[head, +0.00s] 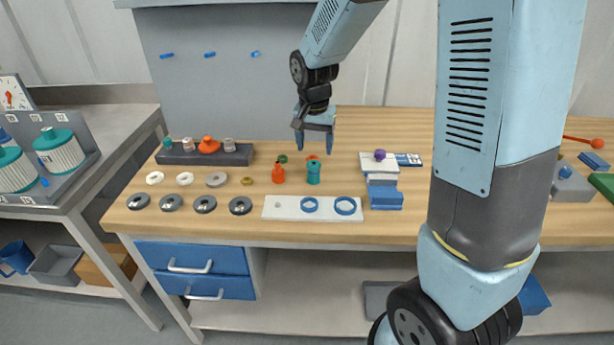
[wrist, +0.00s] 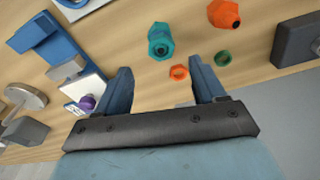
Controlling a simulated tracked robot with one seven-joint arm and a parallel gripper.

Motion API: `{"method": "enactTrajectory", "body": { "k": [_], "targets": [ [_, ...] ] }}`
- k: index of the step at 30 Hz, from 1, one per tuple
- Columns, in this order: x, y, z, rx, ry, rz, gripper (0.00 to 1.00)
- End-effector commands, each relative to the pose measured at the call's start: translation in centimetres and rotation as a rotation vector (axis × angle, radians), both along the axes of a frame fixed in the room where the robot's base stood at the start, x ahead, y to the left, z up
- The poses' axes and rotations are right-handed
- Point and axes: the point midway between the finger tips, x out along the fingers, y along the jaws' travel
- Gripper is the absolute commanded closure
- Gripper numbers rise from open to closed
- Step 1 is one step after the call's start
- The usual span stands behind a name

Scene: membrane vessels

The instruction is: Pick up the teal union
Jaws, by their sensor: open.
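The teal union (head: 313,172) stands upright on the wooden bench, just right of an orange fitting (head: 278,173). In the wrist view the teal union (wrist: 160,41) lies beyond my fingertips, near the top middle, apart from them. My gripper (head: 315,143) hangs above the bench behind the union, with its fingers pointing down. In the wrist view my gripper (wrist: 160,75) is open, and no object is held between its blue fingers. A small orange ring (wrist: 179,72) shows between the fingertips, on the bench below.
A green ring (wrist: 223,58) and the orange fitting (wrist: 224,13) lie near the union. A white plate (head: 285,207) with blue rings is in front. Blue blocks (head: 386,198) and a purple knob (head: 380,155) stand to the right. A dark rack (head: 180,156) is at left.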

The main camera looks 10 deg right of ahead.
Motion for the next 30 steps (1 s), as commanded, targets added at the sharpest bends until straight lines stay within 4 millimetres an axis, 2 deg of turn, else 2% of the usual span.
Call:
{"method": "enactTrajectory", "body": {
  "k": [3, 6, 14, 24, 30],
  "targets": [
    [0.1, -0.1, -2.1, -0.001, 0.005, 0.000, 0.31],
    [0.3, -0.2, -3.4, -0.001, 0.004, 0.000, 0.31],
    [0.5, -0.1, -4.8, 0.000, 0.001, 0.001, 0.31],
    [0.7, 0.2, -9.0, -0.001, 0.003, 0.003, 0.31],
    [0.8, 0.2, -9.7, 0.000, 0.000, 0.003, 0.31]
  ]
}}
